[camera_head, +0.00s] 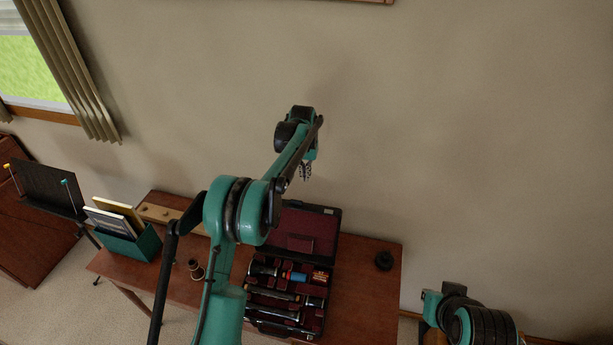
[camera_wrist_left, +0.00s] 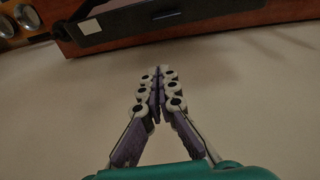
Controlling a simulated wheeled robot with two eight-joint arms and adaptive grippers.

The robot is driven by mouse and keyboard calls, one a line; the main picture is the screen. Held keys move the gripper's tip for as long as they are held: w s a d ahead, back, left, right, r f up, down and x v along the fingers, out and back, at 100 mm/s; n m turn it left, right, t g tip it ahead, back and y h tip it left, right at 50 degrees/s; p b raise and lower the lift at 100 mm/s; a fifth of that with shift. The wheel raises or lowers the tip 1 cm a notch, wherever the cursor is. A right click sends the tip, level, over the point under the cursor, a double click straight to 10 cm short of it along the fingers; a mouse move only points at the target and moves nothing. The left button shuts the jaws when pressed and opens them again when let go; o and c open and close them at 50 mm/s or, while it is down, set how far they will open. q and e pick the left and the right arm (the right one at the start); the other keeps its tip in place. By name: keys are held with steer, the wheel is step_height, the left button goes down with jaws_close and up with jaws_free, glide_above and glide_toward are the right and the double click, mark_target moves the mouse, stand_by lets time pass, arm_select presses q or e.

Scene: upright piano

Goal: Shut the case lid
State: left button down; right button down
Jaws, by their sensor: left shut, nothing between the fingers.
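The case (camera_head: 251,322) lies open on the brown table, with a dark red lining and several instrument parts in its compartments. Its lid (camera_head: 322,228) stands raised at the far side, towards the wall, with a small pale label near its upper right corner. My left gripper (camera_head: 306,174) is above and beyond the lid's upper edge, apart from it. Its fingers (camera_wrist_left: 157,74) are together and empty in the left wrist view. There, a black edge with a pale label, likely the lid (camera_wrist_left: 150,22), shows at the top, clear of the fingertips. My left arm hides the case's left side.
The table (camera_head: 375,290) also holds a small round black item (camera_head: 384,260) at right, brass-coloured pieces (camera_head: 196,269) and a green box (camera_head: 133,245) with books at left. The wall is close behind. Part of my right arm shows at lower right, its gripper unseen.

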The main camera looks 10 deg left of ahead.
arm_select(q)
steer(key=s+f, duration=0.1)
steer(key=f, duration=0.1)
steer(key=s+f, duration=0.1)
steer(key=f, duration=0.1)
steer(key=s+f, duration=0.1)
steer(key=f, duration=0.2)
steer(key=shift+f+p, duration=0.1)
steer(key=shift+p, duration=0.25)
steer(key=shift+w+f, duration=0.1)
